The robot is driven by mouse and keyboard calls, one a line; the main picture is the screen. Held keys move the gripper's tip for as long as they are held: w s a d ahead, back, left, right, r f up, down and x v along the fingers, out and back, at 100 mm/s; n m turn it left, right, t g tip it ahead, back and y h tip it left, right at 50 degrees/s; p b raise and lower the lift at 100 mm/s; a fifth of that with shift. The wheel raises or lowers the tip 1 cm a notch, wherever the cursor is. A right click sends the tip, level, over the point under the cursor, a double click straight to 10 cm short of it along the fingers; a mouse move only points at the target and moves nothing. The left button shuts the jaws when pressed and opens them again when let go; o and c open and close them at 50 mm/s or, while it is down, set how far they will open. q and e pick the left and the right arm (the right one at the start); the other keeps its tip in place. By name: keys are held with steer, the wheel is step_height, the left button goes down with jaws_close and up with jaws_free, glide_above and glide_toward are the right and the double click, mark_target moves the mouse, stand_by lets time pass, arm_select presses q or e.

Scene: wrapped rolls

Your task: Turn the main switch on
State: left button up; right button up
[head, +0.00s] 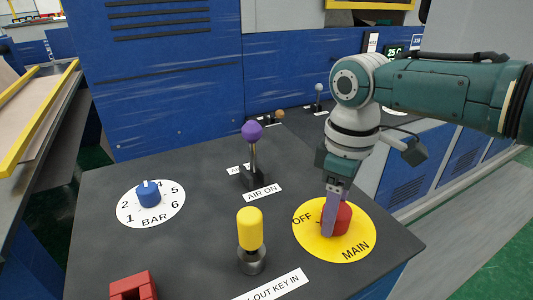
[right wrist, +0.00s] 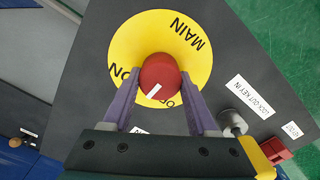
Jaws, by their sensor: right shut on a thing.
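The main switch is a red knob (head: 343,218) on a round yellow plate (head: 355,247) marked OFF and MAIN, at the right of the dark panel. In the right wrist view the knob (right wrist: 160,75) shows a white mark pointing down and left, near partly hidden lettering. ON shows at the left of the yellow plate (right wrist: 135,45) there. My right gripper (head: 336,212) reaches down from above, its purple fingers (right wrist: 156,100) shut on opposite sides of the knob. The fingers hide part of the lettering. My left gripper is not in view.
On the same dark panel (head: 195,245) stand a yellow lock-out key (head: 250,229), a purple-topped AIR lever (head: 252,132), a blue BAR dial (head: 148,193) and a red block (head: 133,287). Blue cabinets (head: 160,80) rise behind. Green floor (head: 490,255) lies right.

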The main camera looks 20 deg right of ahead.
steer(key=m+p, duration=0.2)
steer(key=m, duration=0.3)
steer(key=shift+r, duration=0.15)
steer(key=shift+m+p, duration=0.4)
steer(key=shift+m, duration=1.1)
steer(key=shift+d+m, duration=0.1)
steer(key=shift+m, duration=0.3)
steer(key=o, duration=1.4)
